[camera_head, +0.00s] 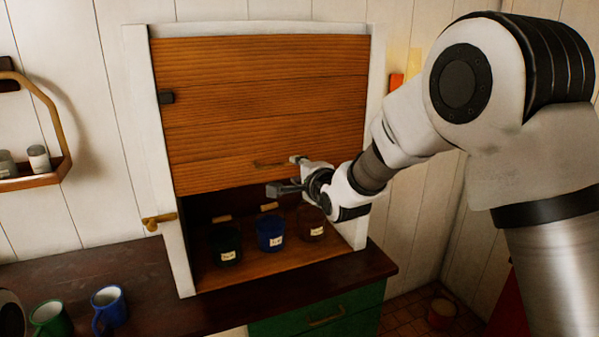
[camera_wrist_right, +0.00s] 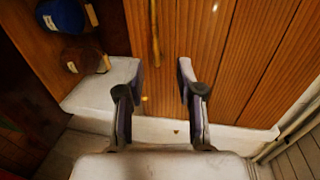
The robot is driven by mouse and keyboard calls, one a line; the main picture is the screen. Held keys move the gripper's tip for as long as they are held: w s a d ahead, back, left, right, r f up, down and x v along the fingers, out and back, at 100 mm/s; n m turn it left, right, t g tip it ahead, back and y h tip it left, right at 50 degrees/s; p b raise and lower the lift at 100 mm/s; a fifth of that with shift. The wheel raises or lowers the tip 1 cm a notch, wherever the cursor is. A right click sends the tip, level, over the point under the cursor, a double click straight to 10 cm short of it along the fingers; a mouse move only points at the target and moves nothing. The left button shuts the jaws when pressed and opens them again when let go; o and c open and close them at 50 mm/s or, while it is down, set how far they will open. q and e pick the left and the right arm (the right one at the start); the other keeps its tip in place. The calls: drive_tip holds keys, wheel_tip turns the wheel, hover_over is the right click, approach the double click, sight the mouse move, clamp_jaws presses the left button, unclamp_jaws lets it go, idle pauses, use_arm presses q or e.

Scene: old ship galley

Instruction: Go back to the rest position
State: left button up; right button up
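My right gripper (camera_head: 287,175) is open and empty in front of the cabinet's slatted wooden shutter (camera_head: 258,95). Its two fingers (camera_wrist_right: 158,75) stand well apart in the right wrist view. The shutter's brass handle (camera_head: 270,164) is close behind the fingertips in the head view. In the wrist view the handle (camera_wrist_right: 155,35) lies beyond the fingertips, and no finger is closed on it. The shutter is partly raised, leaving the lower part of the cabinet open. My left gripper is out of view.
Inside stand a green canister (camera_head: 226,245), a blue canister (camera_head: 270,233) and a brown canister (camera_head: 312,224), all labelled. A green mug (camera_head: 50,318) and a blue mug (camera_head: 110,305) stand on the dark counter (camera_head: 160,312). A wall shelf (camera_head: 35,181) hangs left.

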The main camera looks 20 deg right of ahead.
drive_tip(key=shift+s, duration=0.2)
